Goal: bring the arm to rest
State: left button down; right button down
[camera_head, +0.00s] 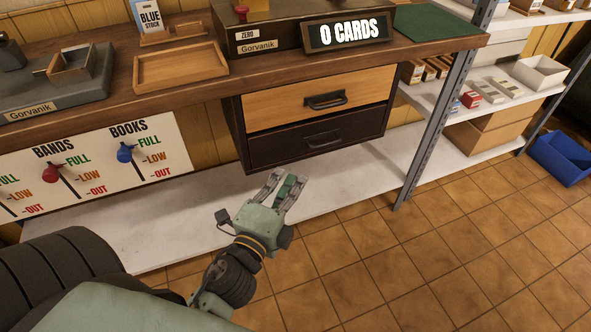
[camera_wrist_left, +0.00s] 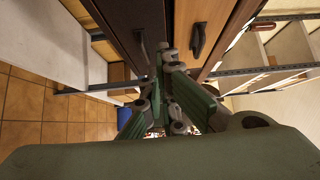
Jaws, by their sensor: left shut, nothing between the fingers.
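My left gripper (camera_head: 287,190) is in front of and below the bench drawers, over the white lower shelf in the head view. It is shut and empty. In the left wrist view its fingers (camera_wrist_left: 172,75) point toward the drawer fronts. My left arm comes in from the lower left. The right gripper shows in neither view.
A light wooden drawer (camera_head: 318,101) and a dark drawer (camera_head: 318,138) are both closed under the bench. A metal post (camera_head: 432,130) rises at right. Tiled floor (camera_head: 400,270) is clear.

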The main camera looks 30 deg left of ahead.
pick_arm(q)
jog(key=shift+s, duration=0.65)
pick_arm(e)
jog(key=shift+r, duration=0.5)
